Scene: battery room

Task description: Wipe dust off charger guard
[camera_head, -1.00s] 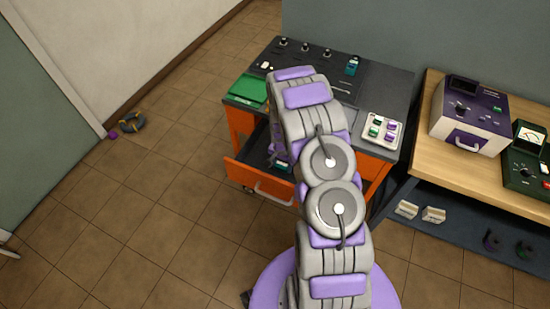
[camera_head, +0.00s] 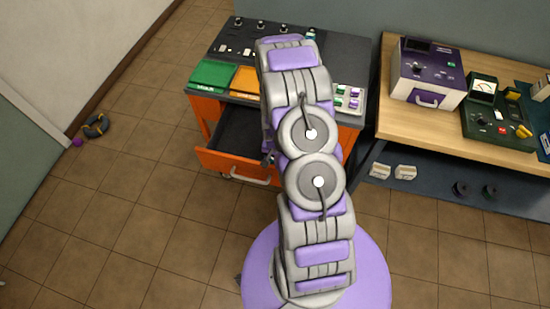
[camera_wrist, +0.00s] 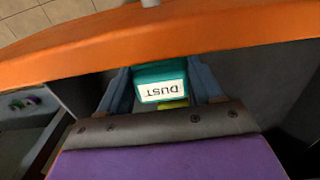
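A teal block with a white label reading DUST (camera_wrist: 160,90) shows upside down in the wrist view. My gripper (camera_wrist: 160,84) has its blue-grey fingers against both sides of the block, closed on it, close to the orange drawer front. In the head view my own arm hides the gripper and block. The orange drawer (camera_head: 235,162) stands open. A purple and white device (camera_head: 428,75) and a dark green device with a gauge (camera_head: 490,108) sit on the wooden bench. I cannot tell which part is the charger guard.
The cabinet's dark top (camera_head: 345,55) carries a green tray (camera_head: 213,74), an orange tray (camera_head: 246,79) and a pale tray (camera_head: 348,99) with small coloured pieces. The wooden bench (camera_head: 395,117) stands right.

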